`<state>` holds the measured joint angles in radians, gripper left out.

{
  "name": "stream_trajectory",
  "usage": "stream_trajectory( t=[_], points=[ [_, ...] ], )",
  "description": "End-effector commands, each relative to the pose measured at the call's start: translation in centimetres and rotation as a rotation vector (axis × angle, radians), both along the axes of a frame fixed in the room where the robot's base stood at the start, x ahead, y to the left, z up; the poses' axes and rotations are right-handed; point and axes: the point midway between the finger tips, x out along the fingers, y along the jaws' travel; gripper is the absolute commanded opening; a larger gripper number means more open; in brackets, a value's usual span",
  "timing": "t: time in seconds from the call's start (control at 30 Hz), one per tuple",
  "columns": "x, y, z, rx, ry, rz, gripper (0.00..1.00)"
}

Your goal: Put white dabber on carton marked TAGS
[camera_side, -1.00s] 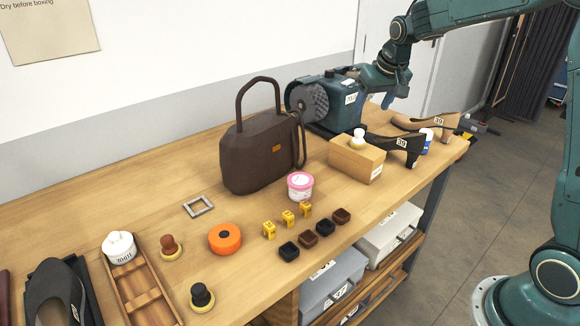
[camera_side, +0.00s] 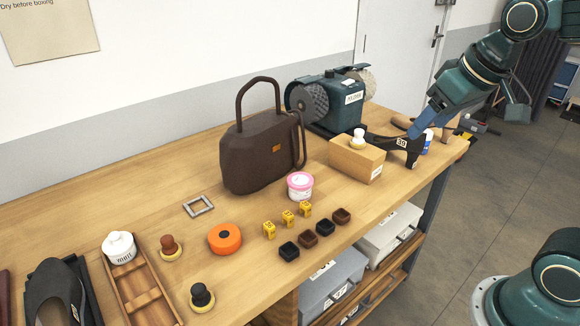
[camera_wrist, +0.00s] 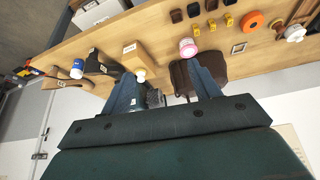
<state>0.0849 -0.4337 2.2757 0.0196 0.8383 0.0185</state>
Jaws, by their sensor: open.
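The white dabber (camera_side: 358,138), a white knob on a pale yellow base, stands upright on top of a tan carton (camera_side: 352,159), towards its back edge. The carton's label faces the front; its lettering is too small to read for certain. The wrist view also shows the dabber (camera_wrist: 140,75) at the near edge of the carton (camera_wrist: 136,55). My gripper (camera_side: 415,131) is to the right of the carton, apart from the dabber, and overlaps the black shoe in the side view. In the wrist view my gripper (camera_wrist: 163,75) has its fingers wide apart with nothing held.
The black shoe (camera_side: 385,141), a tan shoe and a blue-white jar (camera_side: 428,140) are right of the carton. A grinder (camera_side: 335,115) stands behind it. A brown bag (camera_side: 258,155) and pink-lidded tub (camera_side: 300,186) are left. Brown (camera_side: 170,246) and black (camera_side: 202,297) dabbers stand farther left.

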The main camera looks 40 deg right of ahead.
Motion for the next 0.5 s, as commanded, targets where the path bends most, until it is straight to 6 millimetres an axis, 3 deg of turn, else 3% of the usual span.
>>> stream_trajectory(
  t=[0.2, 0.5],
  points=[
    [-5.3, 1.7, -1.0, -0.003, -0.021, 0.068, 0.62],
    [-8.9, 2.6, -2.4, -0.004, -0.031, 0.118, 0.62]
  ],
)
